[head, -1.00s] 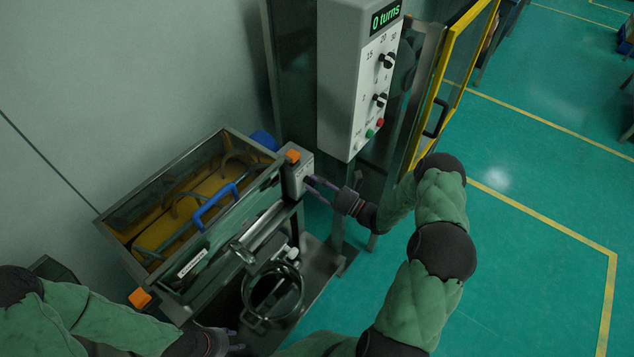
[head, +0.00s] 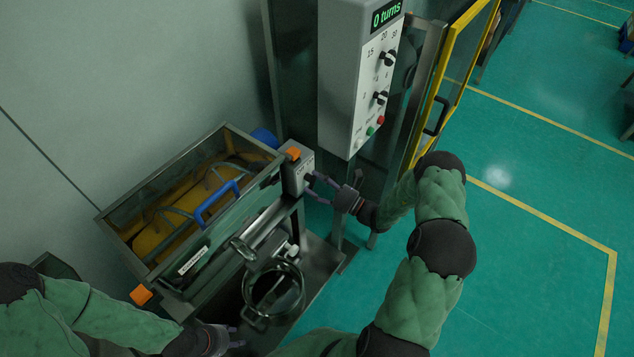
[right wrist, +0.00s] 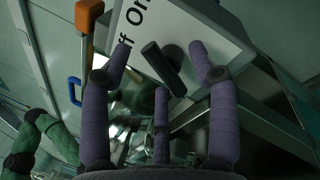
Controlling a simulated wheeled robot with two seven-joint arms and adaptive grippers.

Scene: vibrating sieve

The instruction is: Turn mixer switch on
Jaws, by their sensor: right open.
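The mixer is a metal trough (head: 112,220) with a yellow inside, metal loops in it and a blue handle (head: 214,205). Its grey switch box (head: 297,172) sits at its right end in the head view. In the right wrist view the box face (right wrist: 205,30) carries "Off" and "On" lettering and a slanted black switch lever (right wrist: 163,68). My right gripper (head: 314,187) is open at the box; in the wrist view its fingers stand on both sides of the lever, with no visible grip. My left gripper (head: 238,337) is low in the head view, fingers apart and empty.
A white control panel (head: 343,75) reading "0 turns", with knobs and red and green buttons, hangs above my right gripper. A yellow-framed door (head: 440,85) stands right of it.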

